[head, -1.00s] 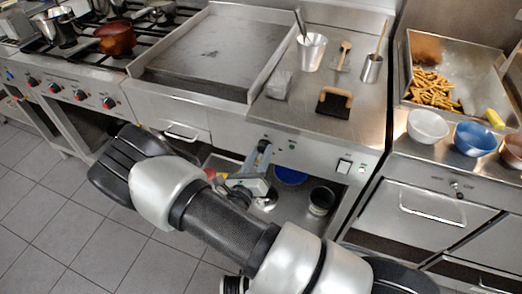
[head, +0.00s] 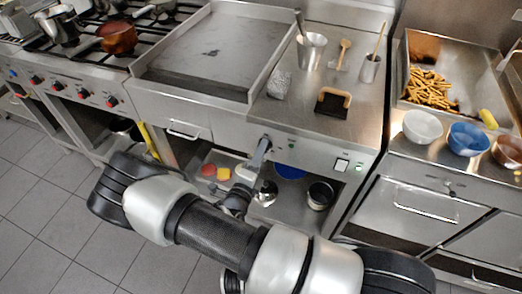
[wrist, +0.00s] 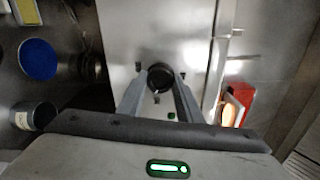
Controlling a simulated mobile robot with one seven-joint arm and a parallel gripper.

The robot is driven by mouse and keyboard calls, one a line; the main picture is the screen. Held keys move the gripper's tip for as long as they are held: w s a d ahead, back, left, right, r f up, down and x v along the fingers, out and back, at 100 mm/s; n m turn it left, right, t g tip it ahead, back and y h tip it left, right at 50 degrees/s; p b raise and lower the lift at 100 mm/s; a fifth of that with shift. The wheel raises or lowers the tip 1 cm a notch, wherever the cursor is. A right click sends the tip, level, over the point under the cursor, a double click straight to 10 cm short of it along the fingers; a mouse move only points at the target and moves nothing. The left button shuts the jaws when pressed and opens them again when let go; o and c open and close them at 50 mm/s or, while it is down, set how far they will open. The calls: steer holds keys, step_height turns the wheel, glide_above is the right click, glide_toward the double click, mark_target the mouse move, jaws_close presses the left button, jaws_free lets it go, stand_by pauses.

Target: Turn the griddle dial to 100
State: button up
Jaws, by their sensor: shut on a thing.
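The griddle (head: 205,50) is a flat steel plate with raised walls, set in the counter left of centre in the head view. Its front panel (head: 225,130) carries the dial. In the wrist view the dial (wrist: 160,74) is a round black knob with a small pale mark near its lower edge. My gripper (wrist: 158,84) is shut on the dial, one finger on each side. In the head view my gripper (head: 264,143) reaches the panel, and the dial is mostly hidden by it. I cannot read any scale numbers.
A stove (head: 75,80) with red-marked knobs stands left. Above the panel are a metal cup (head: 311,52) and a wooden-handled scraper (head: 333,102). Below, an open shelf holds a blue dish (head: 290,172) and a dark pot (head: 319,195). Bowls (head: 422,127) stand at the right.

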steer(key=shift+n, duration=0.9)
steer(key=o, duration=1)
steer(key=shift+o, duration=0.2)
steer(key=v, duration=1.7)
steer(key=shift+s, duration=0.25)
steer(key=shift+a, duration=0.1)
